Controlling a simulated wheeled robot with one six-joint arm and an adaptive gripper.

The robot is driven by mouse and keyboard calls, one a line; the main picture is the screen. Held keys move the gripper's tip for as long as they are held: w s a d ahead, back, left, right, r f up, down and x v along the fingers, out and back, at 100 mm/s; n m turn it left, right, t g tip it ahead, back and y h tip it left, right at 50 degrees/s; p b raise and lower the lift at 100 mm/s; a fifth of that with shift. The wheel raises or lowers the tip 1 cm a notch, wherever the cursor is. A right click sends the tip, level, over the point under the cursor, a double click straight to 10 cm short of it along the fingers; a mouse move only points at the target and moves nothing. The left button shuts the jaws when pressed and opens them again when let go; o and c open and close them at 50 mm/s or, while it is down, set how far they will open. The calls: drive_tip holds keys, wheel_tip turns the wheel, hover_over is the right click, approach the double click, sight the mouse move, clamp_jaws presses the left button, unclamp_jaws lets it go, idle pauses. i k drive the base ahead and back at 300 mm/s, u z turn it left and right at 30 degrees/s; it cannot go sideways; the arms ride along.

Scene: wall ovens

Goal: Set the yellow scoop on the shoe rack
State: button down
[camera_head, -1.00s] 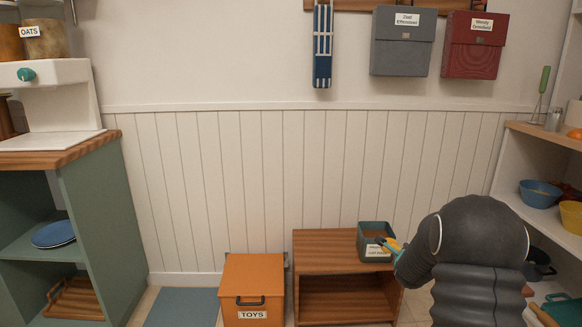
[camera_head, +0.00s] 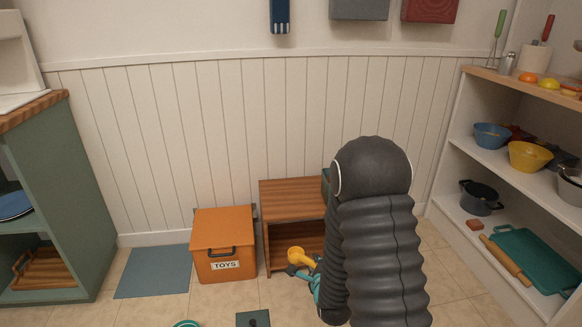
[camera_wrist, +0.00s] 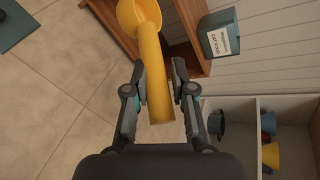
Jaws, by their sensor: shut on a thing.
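The yellow scoop (camera_head: 299,256) is held in front of the shoe rack in the head view. My gripper (camera_wrist: 158,72) is shut on its handle, and the scoop (camera_wrist: 152,55) points away from my wrist with its bowl at the top edge of the wrist view. The shoe rack (camera_head: 290,198) is a low brown wooden unit with a flat top and an open compartment below. Its right part is hidden behind my arm. In the wrist view the rack (camera_wrist: 190,12) shows just beyond the scoop. I cannot tell the exact gap between them.
The green cat food box (camera_wrist: 220,38) stands on the rack's top, mostly hidden by my arm in the head view. An orange toy box (camera_head: 224,243) stands left of the rack. A white shelf unit (camera_head: 455,165) is at right. The rack's top left is clear.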

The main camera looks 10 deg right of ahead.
sight(289, 202)
drive_tip(key=u, duration=0.45)
drive_tip(key=k, duration=0.5)
drive_tip(key=u, duration=0.85)
drive_tip(key=i, duration=1.3)
drive_tip(key=z, duration=1.3)
drive_tip(key=i, duration=0.5)
drive_tip(key=z, duration=0.55)
